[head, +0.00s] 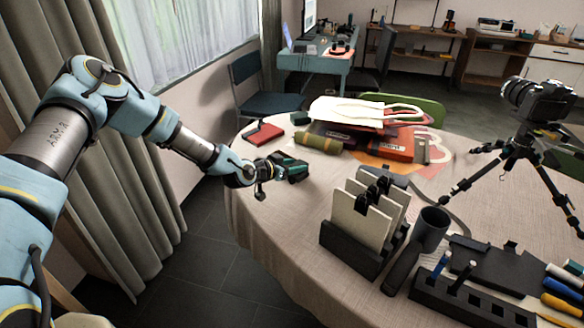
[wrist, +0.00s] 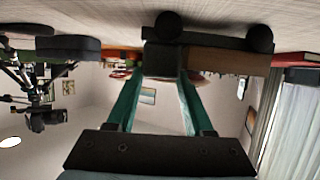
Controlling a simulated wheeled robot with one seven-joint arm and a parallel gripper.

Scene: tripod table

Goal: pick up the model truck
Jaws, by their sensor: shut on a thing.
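The model truck (wrist: 228,62) shows upside down in the wrist view, with a dark part, a brown part and round black wheels. My gripper (wrist: 160,74) has its two green fingers on either side of the truck's dark part and is shut on it. The wheels face the table; I cannot tell whether they touch it. In the head view my gripper (head: 293,169) is low over the near left side of the round table (head: 285,222). The truck cannot be clearly told apart from the fingers there.
A red book (head: 263,134) and a green roll (head: 318,143) lie behind my gripper, beside a pile of bags and books (head: 350,112). A card holder (head: 352,248) and dark cup (head: 431,227) stand front right. A camera on a tripod (head: 520,145) stands right.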

